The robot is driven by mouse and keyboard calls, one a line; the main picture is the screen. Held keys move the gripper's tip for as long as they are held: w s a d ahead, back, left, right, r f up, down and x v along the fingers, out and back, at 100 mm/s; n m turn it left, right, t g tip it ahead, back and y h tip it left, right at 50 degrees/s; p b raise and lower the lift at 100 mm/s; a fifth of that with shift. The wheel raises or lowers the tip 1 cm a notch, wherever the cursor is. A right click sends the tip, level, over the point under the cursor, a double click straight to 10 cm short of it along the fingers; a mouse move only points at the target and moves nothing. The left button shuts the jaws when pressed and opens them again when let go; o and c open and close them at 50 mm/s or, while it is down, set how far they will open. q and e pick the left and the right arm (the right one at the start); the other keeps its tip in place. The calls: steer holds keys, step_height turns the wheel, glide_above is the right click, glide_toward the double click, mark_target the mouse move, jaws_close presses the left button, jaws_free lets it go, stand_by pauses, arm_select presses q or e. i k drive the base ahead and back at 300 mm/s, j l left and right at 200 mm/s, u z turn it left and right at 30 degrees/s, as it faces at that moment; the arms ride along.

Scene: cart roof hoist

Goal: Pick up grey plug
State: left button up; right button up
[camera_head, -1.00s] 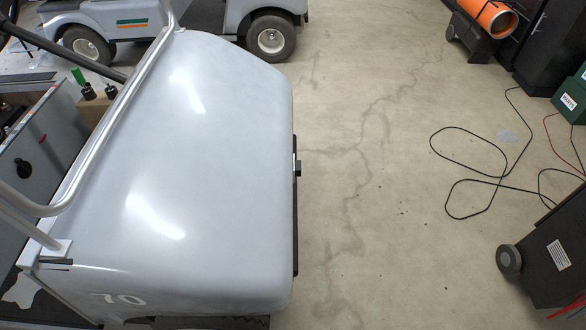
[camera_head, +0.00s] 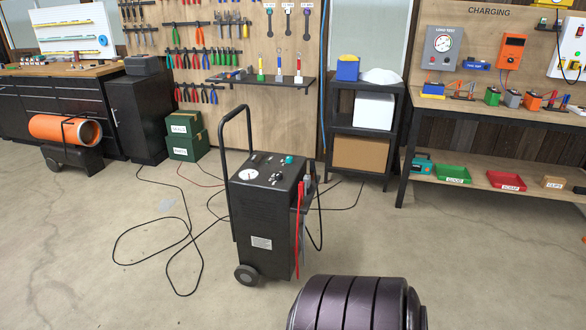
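A small grey piece (camera_head: 307,183), which looks like the grey plug, sits at the upper right side of a black wheeled charger (camera_head: 262,225). A black cable hangs in a loop beside it on the charger's right side. It is too small to tell exactly how it is held there. Red leads (camera_head: 299,230) hang just left of it, down the charger's front right edge. Neither of my grippers shows in the head view.
Thin cables (camera_head: 172,245) lie looped on the floor left of the charger. Behind it stand green boxes (camera_head: 186,137), a black shelf rack (camera_head: 334,108) and a charging bench (camera_head: 480,180) at the right. An orange tube heater (camera_head: 65,132) is at the left. The floor in front left is clear.

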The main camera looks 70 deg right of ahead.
mark_target(309, 179)
steer(key=z, duration=2.4)
